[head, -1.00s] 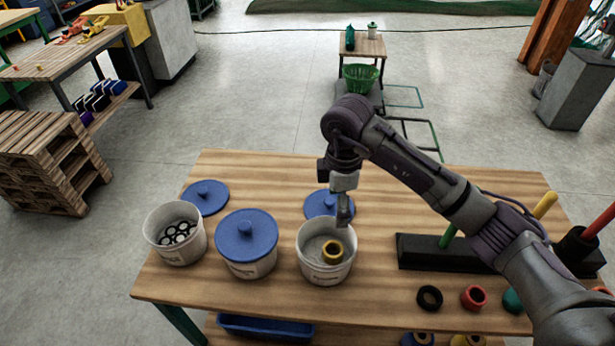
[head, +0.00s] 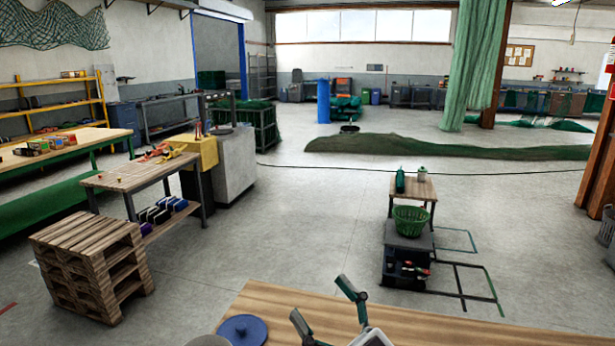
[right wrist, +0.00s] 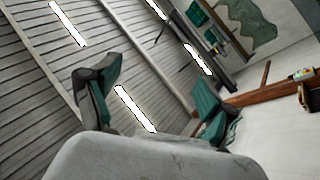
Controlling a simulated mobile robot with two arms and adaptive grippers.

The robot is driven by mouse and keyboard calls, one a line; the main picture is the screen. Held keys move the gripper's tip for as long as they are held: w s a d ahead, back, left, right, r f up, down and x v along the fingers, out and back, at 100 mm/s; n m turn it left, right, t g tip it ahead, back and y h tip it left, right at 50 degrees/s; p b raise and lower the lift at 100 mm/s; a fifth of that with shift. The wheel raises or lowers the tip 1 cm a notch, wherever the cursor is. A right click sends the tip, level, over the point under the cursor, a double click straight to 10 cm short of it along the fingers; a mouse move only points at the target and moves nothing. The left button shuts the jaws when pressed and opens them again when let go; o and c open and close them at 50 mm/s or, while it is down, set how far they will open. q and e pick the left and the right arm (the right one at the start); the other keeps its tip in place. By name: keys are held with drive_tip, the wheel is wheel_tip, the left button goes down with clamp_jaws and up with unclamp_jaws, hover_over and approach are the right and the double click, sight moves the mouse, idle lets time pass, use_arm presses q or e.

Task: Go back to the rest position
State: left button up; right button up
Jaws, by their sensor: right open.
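My right gripper (head: 324,302) shows at the bottom middle of the head view, above the wooden table (head: 420,328), with its two fingers spread apart and pointing up. In the right wrist view the same gripper (right wrist: 155,95) is open with nothing between its fingers, and the ceiling lies behind it. My left gripper is not in view. A blue lid (head: 242,330) lies on the table's left part, and the rim of a pale bucket (head: 208,341) just shows beside it at the bottom edge. The rest of the tabletop is cut off below.
A pallet stack (head: 88,265) stands on the left. Behind it is a workbench (head: 140,175) with a yellow cloth. Ahead, a small stand holds a green basket (head: 411,220). Open floor (head: 300,225) lies between them.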

drive_tip(key=w+d+f+m+t+h, duration=0.25)
drive_tip(key=d+f+m+h, duration=0.35)
drive_tip(key=d+m+h, duration=0.45)
drive_tip(key=s+d+f+m+g+h, duration=0.1)
drive_tip(key=s+d+f+g+h, duration=0.25)
drive_tip(key=f, duration=0.35)
drive_tip(key=s+d+f+m+g+h, duration=0.1)
drive_tip(key=s+d+f+g+h, duration=0.25)
drive_tip(key=f, duration=0.45)
drive_tip(key=s+f+n+g+y, duration=0.1)
drive_tip(key=s+f+g, duration=0.35)
drive_tip(key=s, duration=0.45)
drive_tip(key=s+f+n+g, duration=0.2)
drive_tip(key=s+f+g, duration=0.3)
drive_tip(key=s, duration=0.4)
wheel_tip(320, 180, down, 30)
drive_tip(key=s+g, duration=0.1)
drive_tip(key=s, duration=0.2)
drive_tip(key=s+d+f, duration=0.1)
drive_tip(key=s+f, duration=0.6)
drive_tip(key=s+d+f+g+b, duration=0.1)
drive_tip(key=s+d+f, duration=0.1)
drive_tip(key=s+f, duration=0.6)
drive_tip(key=shift+s+d, duration=0.3)
